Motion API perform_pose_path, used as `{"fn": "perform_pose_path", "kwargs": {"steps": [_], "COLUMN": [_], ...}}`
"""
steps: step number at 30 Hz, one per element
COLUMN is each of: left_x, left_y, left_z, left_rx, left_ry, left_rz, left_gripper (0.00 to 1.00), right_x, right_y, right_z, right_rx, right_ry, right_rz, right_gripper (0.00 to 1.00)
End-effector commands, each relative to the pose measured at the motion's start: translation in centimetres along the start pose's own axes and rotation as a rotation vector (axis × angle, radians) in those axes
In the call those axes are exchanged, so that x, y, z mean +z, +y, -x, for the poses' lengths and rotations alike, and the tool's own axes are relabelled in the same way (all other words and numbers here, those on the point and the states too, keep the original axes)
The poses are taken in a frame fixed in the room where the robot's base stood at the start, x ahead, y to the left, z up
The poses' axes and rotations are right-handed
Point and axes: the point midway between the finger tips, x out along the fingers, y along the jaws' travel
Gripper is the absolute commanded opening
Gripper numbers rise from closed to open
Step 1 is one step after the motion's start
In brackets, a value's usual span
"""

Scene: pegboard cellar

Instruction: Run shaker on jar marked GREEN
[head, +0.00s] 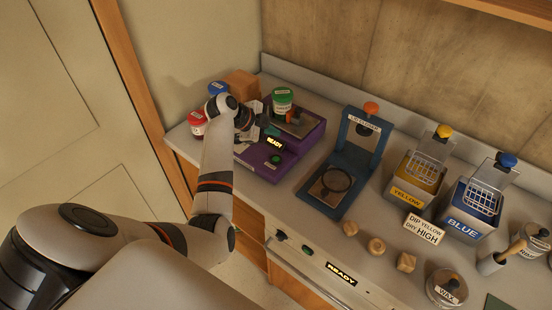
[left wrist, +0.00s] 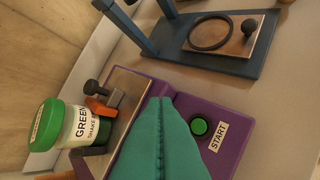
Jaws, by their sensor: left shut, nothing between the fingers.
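The jar marked GREEN (head: 283,101), with a green lid and white label, stands upright on the plate of the purple shaker (head: 312,141). In the left wrist view the jar (left wrist: 80,127) sits beside an orange and grey clamp with a black knob (left wrist: 92,87); I cannot tell whether the clamp grips it. My right gripper is out of view.
Red-lidded (head: 197,124) and blue-lidded (head: 218,88) jars and a wooden block (head: 242,83) stand left of the shaker. A blue stand (head: 332,190) is close on its right. Yellow (head: 414,192) and blue (head: 470,220) dip containers stand farther right.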

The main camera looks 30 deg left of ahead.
Motion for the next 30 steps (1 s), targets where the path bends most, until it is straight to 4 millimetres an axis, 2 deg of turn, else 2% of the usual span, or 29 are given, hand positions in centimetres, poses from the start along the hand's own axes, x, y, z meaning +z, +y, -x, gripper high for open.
{"fn": "perform_pose_path", "kwargs": {"steps": [8, 21, 30], "left_x": [-1.0, -4.1, -4.5], "left_y": [-1.1, -4.1, -4.5], "left_z": [-1.4, -5.5, -6.1], "left_rx": [-0.001, -0.001, -0.001], "left_ry": [0.0, 0.002, 0.002], "left_rz": [0.003, 0.001, 0.001], "left_gripper": [0.0, 0.0, 0.0], "right_x": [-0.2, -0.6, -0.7], "right_y": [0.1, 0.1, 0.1], "right_z": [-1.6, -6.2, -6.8], "right_rx": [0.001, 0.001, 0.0], "right_ry": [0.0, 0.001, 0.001], "right_rz": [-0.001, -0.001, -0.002], "right_gripper": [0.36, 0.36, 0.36]}}
